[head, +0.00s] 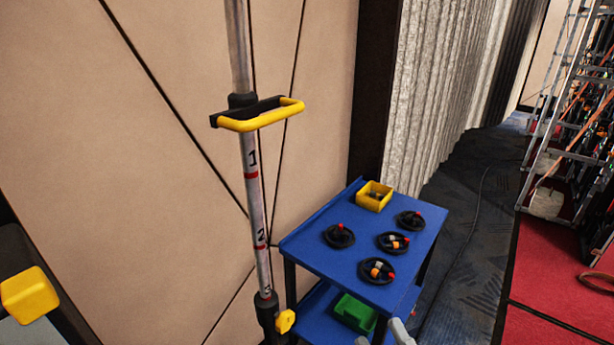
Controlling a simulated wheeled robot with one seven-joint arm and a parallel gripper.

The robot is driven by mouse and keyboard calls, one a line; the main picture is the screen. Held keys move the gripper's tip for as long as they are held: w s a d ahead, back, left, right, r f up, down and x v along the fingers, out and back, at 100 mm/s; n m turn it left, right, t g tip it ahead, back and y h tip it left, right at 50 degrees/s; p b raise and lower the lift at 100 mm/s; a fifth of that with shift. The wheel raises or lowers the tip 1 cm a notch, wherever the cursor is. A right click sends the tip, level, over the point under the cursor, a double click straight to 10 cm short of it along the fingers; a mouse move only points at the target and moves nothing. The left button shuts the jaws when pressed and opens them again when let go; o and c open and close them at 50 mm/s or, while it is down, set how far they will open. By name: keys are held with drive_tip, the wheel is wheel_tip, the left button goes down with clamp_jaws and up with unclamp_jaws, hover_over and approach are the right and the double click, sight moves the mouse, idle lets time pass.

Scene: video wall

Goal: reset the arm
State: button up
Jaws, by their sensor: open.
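My gripper (383,336) shows only as two light grey fingertips at the bottom edge, right of the middle. The tips stand apart, and nothing shows between them. They appear in front of the lower part of a blue cart (337,254); how far they are from it I cannot tell. The rest of my arm is out of the picture.
The cart carries a yellow bin (374,196) and several black discs with small coloured pieces; a green bin (355,313) is below. A metal pole (256,190) with a yellow handle (262,118) stands left. Ladders (570,110) stand right, beside red flooring (560,275).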

drive_tip(key=s+d+f+m+g+h+b, duration=0.1)
drive_tip(key=s+d+f+m+g+h, duration=0.1)
drive_tip(key=s+m, duration=0.3)
drive_tip(key=s+d+f+m+g+h+b, duration=0.1)
drive_tip(key=s+m, duration=0.5)
drive_tip(key=s, duration=0.8)
drive_tip(key=s+d+f+m+g+h+b, duration=0.2)
drive_tip(key=s+d+f+m+h+b, duration=0.1)
drive_tip(key=s, duration=0.7)
wheel_tip(320, 180, down, 2)
drive_tip(key=d+m+h, duration=0.1)
drive_tip(key=m+h, duration=0.1)
drive_tip(key=m, duration=0.1)
drive_tip(key=shift+d+g+h, duration=0.3)
